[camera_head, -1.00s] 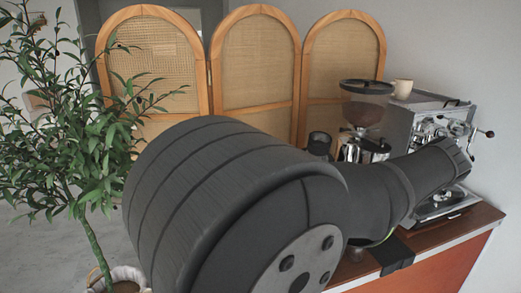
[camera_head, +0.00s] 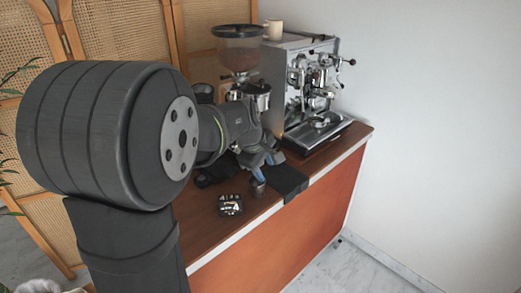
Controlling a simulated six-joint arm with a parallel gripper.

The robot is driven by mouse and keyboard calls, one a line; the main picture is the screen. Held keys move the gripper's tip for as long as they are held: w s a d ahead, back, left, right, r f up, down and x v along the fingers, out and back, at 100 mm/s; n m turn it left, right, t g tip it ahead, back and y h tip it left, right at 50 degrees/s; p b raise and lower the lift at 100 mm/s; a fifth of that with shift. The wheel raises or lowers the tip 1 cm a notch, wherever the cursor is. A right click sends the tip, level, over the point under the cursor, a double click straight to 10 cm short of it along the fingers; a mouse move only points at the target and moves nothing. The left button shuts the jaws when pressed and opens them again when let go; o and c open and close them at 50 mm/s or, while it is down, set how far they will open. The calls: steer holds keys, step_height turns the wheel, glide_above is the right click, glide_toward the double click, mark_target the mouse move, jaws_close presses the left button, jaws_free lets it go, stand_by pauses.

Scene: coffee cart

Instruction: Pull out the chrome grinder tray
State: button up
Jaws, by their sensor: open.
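The coffee grinder (camera_head: 237,50) stands at the back of the wooden counter, with a dark clear hopper on top and a chrome body below. Its lower part is behind my arm, and I cannot make out its chrome tray. My gripper (camera_head: 267,166) is open, its bluish fingers pointing down over the counter in front of the grinder. I see nothing held between the fingers, though the view there is small. I cannot tell whether a finger touches anything.
A chrome espresso machine (camera_head: 312,80) stands right of the grinder, with a cup (camera_head: 273,30) on top. A small metal cup-like item (camera_head: 258,188) is just below the gripper. A black mat (camera_head: 287,181) hangs over the front edge. A small dark shiny item (camera_head: 230,205) lies left.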

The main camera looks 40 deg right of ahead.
steer(key=w+n+g+h, duration=0.1)
steer(key=n, duration=0.1)
steer(key=w+f+n+h, duration=0.1)
steer(key=w+n, duration=0.1)
steer(key=n, duration=0.1)
steer(key=w+f+n+g+h, duration=0.1)
steer(key=n+h, duration=0.1)
steer(key=shift+w+a+f+g, duration=0.2)
steer(key=shift+w+g, duration=0.1)
steer(key=w+a+r+n+t+h, duration=0.1)
steer(key=w+a+n+t+h, duration=0.1)
steer(key=w+n+h, duration=0.5)
steer(key=w+d+f, duration=0.1)
steer(key=d+f, duration=0.1)
steer(key=d, duration=0.3)
steer(key=d+f+n+y, duration=0.1)
steer(key=d+f, duration=0.1)
steer(key=d, duration=0.3)
steer(key=w+d+f+y, duration=0.1)
steer(key=d+f, duration=0.1)
steer(key=d, duration=0.3)
steer(key=shift+w+d+f, duration=0.3)
steer(key=shift+w+d, duration=0.05)
